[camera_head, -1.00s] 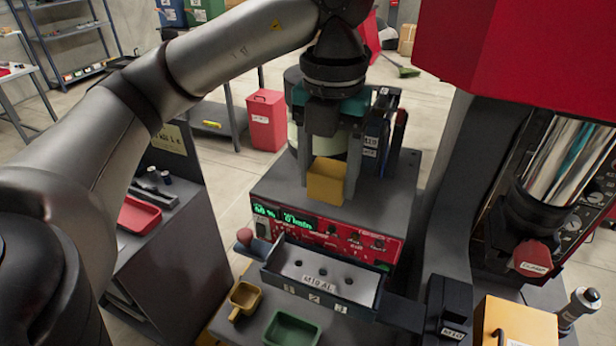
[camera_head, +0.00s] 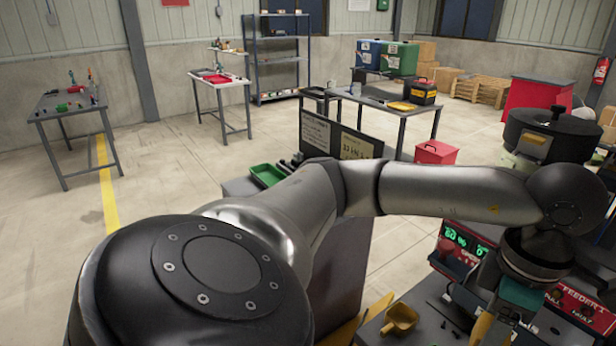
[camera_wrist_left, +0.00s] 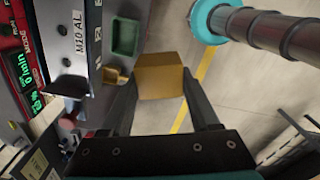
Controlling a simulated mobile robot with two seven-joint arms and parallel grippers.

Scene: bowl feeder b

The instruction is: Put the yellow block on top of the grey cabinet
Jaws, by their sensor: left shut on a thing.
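The yellow block (camera_wrist_left: 160,76) sits between the two fingers of my left gripper (camera_wrist_left: 160,88) in the left wrist view, with its far end sticking out past the fingertips. In the head view the left gripper (camera_head: 500,318) is low at the right, and only a sliver of yellow shows there at the bottom edge. The grey cabinet (camera_head: 343,262) stands in the middle of the head view, partly hidden behind my left arm. A green tray (camera_head: 268,175) lies on its top. My right gripper is in neither view.
The feeder's red control panel (camera_head: 455,242) is at the right, close to the left gripper. A yellow scoop (camera_head: 401,319) lies near the bottom, and a green bin (camera_wrist_left: 126,38) shows in the wrist view. A red box (camera_head: 435,153) stands behind. Open floor lies to the left.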

